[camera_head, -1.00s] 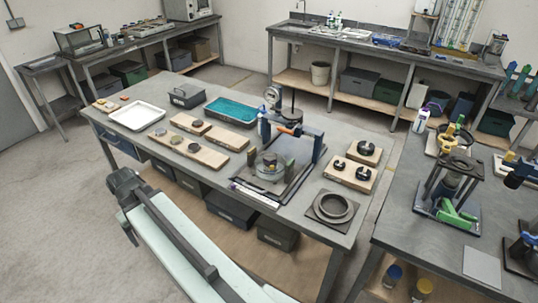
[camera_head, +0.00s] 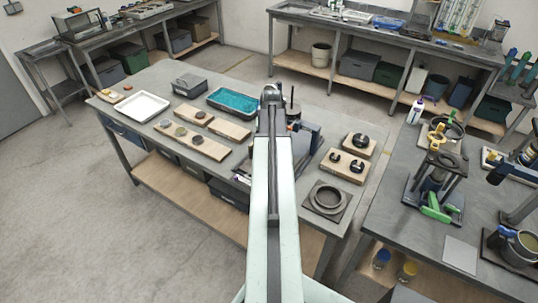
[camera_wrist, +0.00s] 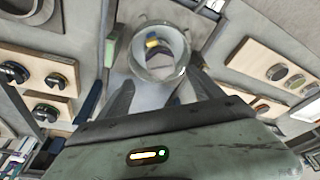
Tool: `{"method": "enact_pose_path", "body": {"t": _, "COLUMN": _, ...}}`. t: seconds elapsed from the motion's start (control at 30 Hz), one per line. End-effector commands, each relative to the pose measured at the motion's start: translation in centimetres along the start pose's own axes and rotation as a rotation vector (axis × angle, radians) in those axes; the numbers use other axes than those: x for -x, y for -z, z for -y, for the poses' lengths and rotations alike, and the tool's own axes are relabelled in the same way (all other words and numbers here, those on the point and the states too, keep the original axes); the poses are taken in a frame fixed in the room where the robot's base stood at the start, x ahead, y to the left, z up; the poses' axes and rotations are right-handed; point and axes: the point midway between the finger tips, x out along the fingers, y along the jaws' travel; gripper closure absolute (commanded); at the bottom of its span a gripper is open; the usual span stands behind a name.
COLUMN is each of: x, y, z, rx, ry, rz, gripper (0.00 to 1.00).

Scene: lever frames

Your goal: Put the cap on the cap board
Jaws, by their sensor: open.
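My gripper (camera_wrist: 160,92) is open, its two fingers spread below a round, clear-looking ring or cup (camera_wrist: 160,72) in the wrist view. Something yellow and blue-grey shows inside it. No object is seen between the fingertips. In the head view my arm covers the gripper and most of the dark frame (camera_head: 312,140). Two boards with black knobbed pieces stand right of the arm: a front one (camera_head: 330,172) and a rear one (camera_head: 347,150). Two boards with flat discs lie left: a front one (camera_head: 213,152) and a rear one (camera_head: 232,130). I cannot tell which piece is the cap or which board is the cap board.
A grey ring on a square plate (camera_head: 346,207) lies near the table's right front. A white tray (camera_head: 143,108), a teal-filled tray (camera_head: 238,103) and a dark box (camera_head: 190,85) stand at the left and back. A second table (camera_head: 395,180) stands at the right.

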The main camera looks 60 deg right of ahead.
Motion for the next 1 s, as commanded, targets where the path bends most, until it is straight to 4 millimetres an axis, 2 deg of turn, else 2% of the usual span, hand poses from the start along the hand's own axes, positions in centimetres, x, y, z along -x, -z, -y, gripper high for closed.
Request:
{"method": "enact_pose_path", "body": {"t": 0.03, "x": -1.0, "y": -0.1, "z": 0.0, "rx": 0.000, "ry": 0.000, "rz": 0.000, "gripper": 0.24}}
{"method": "enact_pose_path", "body": {"t": 0.13, "x": -0.8, "y": 0.0, "z": 0.1, "rx": 0.001, "ry": 0.000, "rz": 0.000, "gripper": 0.24}}
{"method": "enact_pose_path", "body": {"t": 0.23, "x": -1.6, "y": -0.1, "z": 0.1, "rx": 0.001, "ry": 0.000, "rz": 0.000, "gripper": 0.24}}
{"method": "enact_pose_path", "body": {"t": 0.5, "x": -6.0, "y": -0.3, "z": 0.3, "rx": 0.002, "ry": 0.000, "rz": 0.000, "gripper": 0.24}}
{"method": "enact_pose_path", "body": {"t": 0.77, "x": -5.8, "y": -0.2, "z": 0.3, "rx": 0.002, "ry": 0.001, "rz": 0.000, "gripper": 0.24}}
{"method": "enact_pose_path", "body": {"t": 0.87, "x": -5.8, "y": -0.2, "z": 0.3, "rx": 0.003, "ry": 0.001, "rz": 0.000, "gripper": 0.49}}
{"method": "enact_pose_path", "body": {"t": 1.0, "x": -5.8, "y": -0.2, "z": 0.3, "rx": 0.003, "ry": 0.001, "rz": 0.000, "gripper": 0.88}}
